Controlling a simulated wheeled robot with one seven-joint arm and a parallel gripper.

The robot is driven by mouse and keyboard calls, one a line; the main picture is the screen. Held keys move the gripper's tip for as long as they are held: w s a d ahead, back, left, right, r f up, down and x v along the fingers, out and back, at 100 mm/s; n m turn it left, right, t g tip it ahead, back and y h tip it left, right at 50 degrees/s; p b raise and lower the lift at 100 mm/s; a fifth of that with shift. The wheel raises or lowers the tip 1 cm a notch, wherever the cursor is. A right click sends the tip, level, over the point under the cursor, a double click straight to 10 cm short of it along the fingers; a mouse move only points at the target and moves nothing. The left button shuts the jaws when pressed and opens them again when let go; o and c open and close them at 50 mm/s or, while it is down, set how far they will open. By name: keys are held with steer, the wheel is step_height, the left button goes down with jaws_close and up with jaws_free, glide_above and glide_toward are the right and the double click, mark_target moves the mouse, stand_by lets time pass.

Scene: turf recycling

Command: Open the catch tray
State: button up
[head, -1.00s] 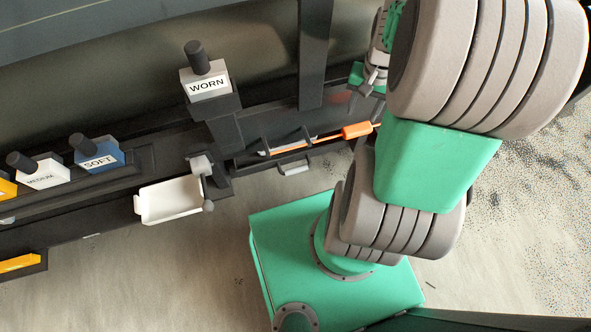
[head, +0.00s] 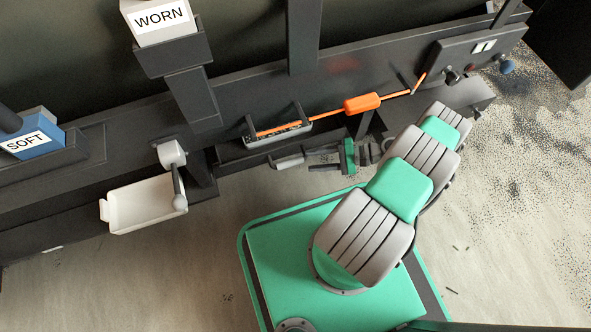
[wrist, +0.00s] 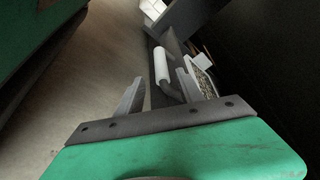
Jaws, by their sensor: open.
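A light grey bar handle (head: 287,161) sticks out from the front of a dark, low tray-like housing (head: 232,164) under the bench edge, which I take for the catch tray. It looks closed. In the head view my gripper (head: 314,159) is low, just right of the handle, with its fingers pointing left. In the wrist view my gripper (wrist: 162,70) is open, with the pale handle bar (wrist: 162,64) showing between and beyond its fingers. I cannot tell whether they touch it.
A grey bin with dark granules (head: 278,140) and an orange-handled tool (head: 361,103) sit just above. A white tray (head: 148,205) hangs at left. WORN (head: 160,18) and SOFT (head: 30,142) blocks stand on the bench. Floor (head: 150,285) in front is clear.

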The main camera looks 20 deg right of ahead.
mark_target(300, 162)
steer(key=shift+w+a, duration=0.1)
steer(key=shift+a, duration=0.4)
steer(key=b+x, duration=0.1)
steer(key=x, duration=0.6)
steer(key=shift+r, duration=0.1)
steer(key=shift+c, duration=0.4)
jaws_close()
stand_by(0.3)
